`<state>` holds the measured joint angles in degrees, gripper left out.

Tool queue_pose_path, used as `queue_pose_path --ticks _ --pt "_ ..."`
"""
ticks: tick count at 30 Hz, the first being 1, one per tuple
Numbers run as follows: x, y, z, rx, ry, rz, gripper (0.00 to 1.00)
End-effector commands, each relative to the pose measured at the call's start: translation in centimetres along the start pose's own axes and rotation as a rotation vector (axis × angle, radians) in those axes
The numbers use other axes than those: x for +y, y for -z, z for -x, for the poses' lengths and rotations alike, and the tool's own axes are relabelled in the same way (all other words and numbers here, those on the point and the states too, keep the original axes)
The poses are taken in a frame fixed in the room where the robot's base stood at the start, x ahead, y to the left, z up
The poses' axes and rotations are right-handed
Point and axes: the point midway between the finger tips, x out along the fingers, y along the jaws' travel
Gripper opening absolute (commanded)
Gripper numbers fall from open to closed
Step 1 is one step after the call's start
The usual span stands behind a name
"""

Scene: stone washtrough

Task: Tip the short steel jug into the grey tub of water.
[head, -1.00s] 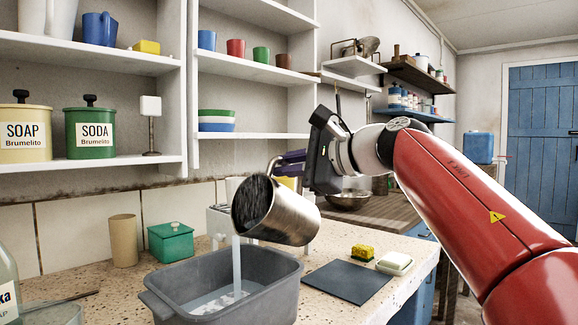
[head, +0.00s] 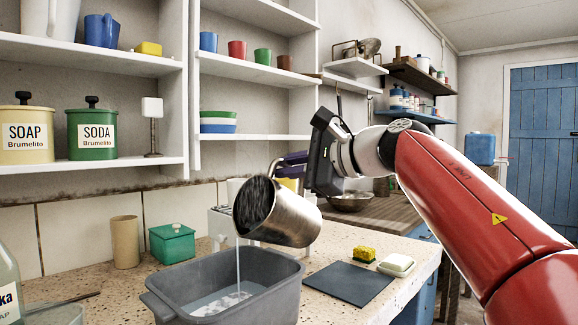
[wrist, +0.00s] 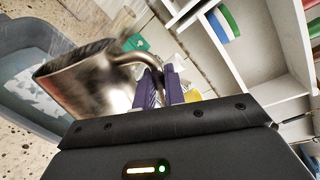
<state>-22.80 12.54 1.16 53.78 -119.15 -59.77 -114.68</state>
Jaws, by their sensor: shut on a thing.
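The short steel jug (head: 288,217) is tilted over the grey tub (head: 268,279), its mouth to the left and partly down. A thin stream runs from its lip into the tub, where pale water (head: 222,303) shows with white ripples. My gripper (head: 296,160) is shut on the jug's handle, behind and above the jug. In the wrist view the purple fingers (wrist: 160,88) close on the handle, and the steel jug (wrist: 90,82) hangs over the tub (wrist: 28,118). The jug does not touch the tub.
A green box (head: 172,243) and a tan cup (head: 125,242) stand behind the tub. A dark mat (head: 347,281), a yellow sponge (head: 364,254) and a soap dish (head: 396,265) lie to its right. A bottle (head: 8,285) stands at the left edge. Shelves rise behind.

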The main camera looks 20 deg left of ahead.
Motion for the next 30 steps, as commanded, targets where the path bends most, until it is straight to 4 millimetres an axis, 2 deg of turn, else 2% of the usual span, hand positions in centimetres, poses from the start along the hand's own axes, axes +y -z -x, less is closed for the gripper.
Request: queue_pose_path --ticks 15,30 --pt "1.4 -1.5 -0.3 0.035 0.002 0.175 0.0" --pt "1.3 -1.6 -0.2 0.036 0.002 0.177 0.0"
